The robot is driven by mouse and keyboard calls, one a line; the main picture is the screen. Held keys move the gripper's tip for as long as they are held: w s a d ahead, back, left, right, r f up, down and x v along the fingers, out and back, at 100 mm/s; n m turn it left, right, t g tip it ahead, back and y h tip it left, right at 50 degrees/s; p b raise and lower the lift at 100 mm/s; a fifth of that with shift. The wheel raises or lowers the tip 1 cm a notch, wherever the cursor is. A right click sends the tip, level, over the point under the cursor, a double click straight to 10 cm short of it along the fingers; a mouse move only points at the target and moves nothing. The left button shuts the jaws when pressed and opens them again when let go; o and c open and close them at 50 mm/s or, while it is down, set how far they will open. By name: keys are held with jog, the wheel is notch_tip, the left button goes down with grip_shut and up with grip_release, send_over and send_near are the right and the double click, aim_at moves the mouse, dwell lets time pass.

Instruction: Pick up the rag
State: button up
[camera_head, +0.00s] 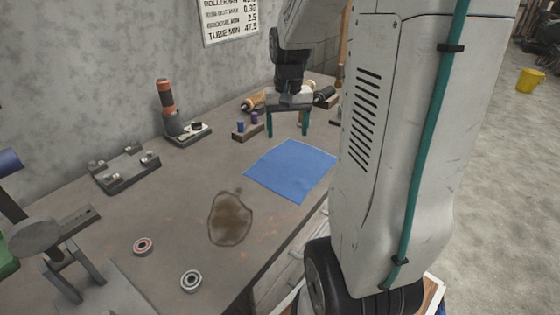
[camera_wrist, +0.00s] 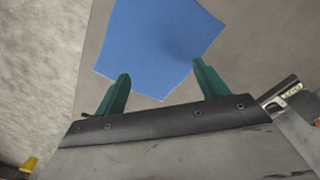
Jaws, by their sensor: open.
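The rag is a flat blue square cloth (camera_head: 291,170) on the grey bench, near its right edge. My gripper (camera_head: 288,128), with two green fingers, is above the bench just behind the far edge of the rag, pointing down. It is open and empty, and does not appear to touch the rag. In the wrist view the rag (camera_wrist: 160,45) lies ahead of the fingers, its near corner between the two fingertips (camera_wrist: 162,75). The top of the rag is cut off in that view.
A dark brown stain (camera_head: 230,218) lies on the bench (camera_head: 180,225) left of the rag. Two bearings (camera_head: 191,281) (camera_head: 143,245) are near the front. An orange-topped tool (camera_head: 167,100) and a block with small pegs (camera_head: 247,130) stand toward the wall. My arm hides the right side.

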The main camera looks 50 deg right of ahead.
jog(key=shift+m, duration=0.3)
jog(key=shift+w+d+f, duration=0.1)
jog(key=shift+d+f, duration=0.3)
jog(key=shift+f, duration=1.5)
jog(key=shift+s+d+f, duration=0.1)
jog(key=shift+d+f, duration=0.35)
jog(key=shift+f, duration=1.5)
jog(key=shift+w+d+f, duration=0.1)
jog(key=shift+d+f, duration=0.3)
jog(key=shift+f, duration=1.5)
grip_shut()
notch_tip(320, 180, up, 12)
notch_tip(320, 180, up, 9)
send_over(292, 166)
jog(key=shift+w+d, duration=0.15)
